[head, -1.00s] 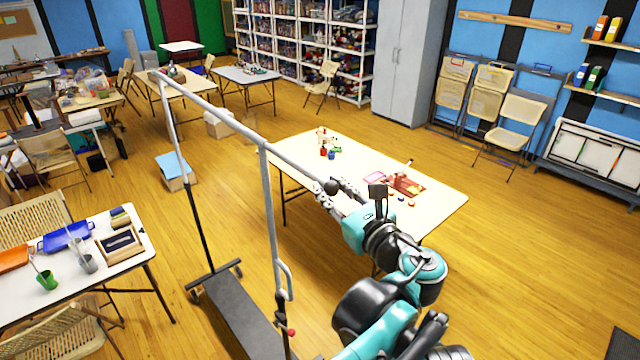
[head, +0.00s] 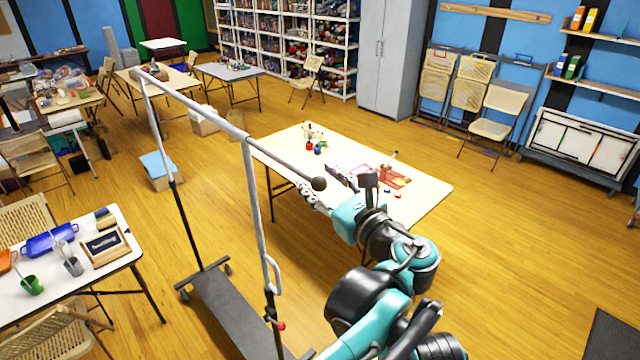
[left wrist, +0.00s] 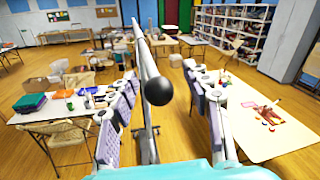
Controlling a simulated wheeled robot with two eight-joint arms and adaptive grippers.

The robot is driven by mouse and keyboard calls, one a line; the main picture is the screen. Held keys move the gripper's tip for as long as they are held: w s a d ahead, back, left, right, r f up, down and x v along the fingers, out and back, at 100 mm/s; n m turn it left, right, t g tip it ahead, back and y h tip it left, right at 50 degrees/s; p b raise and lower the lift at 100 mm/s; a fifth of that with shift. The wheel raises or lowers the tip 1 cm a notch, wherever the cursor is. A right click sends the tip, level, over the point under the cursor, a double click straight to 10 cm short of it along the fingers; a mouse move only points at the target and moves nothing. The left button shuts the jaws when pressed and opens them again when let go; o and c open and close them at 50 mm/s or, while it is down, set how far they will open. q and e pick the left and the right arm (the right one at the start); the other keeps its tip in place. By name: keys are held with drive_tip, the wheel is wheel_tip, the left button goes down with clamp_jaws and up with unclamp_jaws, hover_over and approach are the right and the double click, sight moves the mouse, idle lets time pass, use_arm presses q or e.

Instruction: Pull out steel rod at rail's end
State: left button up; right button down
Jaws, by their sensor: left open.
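The steel rod (head: 283,161) sticks out of the near end of the light grey rail (head: 190,103) of a wheeled rack. A dark ball (head: 319,183) caps its free end. My left gripper (head: 328,186) is at this ball, with one finger on each side. In the left wrist view the rod (left wrist: 148,62) and its black ball (left wrist: 158,91) point toward me between the open fingers of the left gripper (left wrist: 162,76). Gaps show on both sides of the ball, so the fingers seem not to touch it. My right gripper is not in view.
The rack's dark base (head: 228,305) stands on the wooden floor. A cream table (head: 425,195) with small craft items lies beyond and below my left gripper. A white table (head: 110,270) with trays and cups stands at left. Open floor lies to the right.

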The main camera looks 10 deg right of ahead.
use_arm(q)
wheel_tip(320, 180, up, 9)
drive_tip(key=shift+s+r, duration=0.1)
drive_tip(key=shift+s, duration=0.05)
drive_tip(key=s+a+f+n+g+h, duration=0.2)
drive_tip(key=s+a+f+n+g, duration=0.25)
drive_tip(key=a+f+n, duration=0.65)
drive_tip(key=s+a+f+n+g+h, duration=0.1)
drive_tip(key=s+a+f+n+g, duration=0.4)
drive_tip(key=a+f, duration=0.95)
drive_tip(key=s+f+n+h+b, duration=0.1)
drive_tip(key=s+f+n+h, duration=0.4)
drive_tip(key=s+f+n, duration=0.6)
wheel_tip(320, 180, down, 28)
drive_tip(key=w+n+b, duration=0.1)
drive_tip(key=w+b, duration=0.1)
drive_tip(key=b, duration=2.5)
drive_tip(key=shift+d+n+b, duration=0.3)
drive_tip(key=shift+n, duration=0.1)
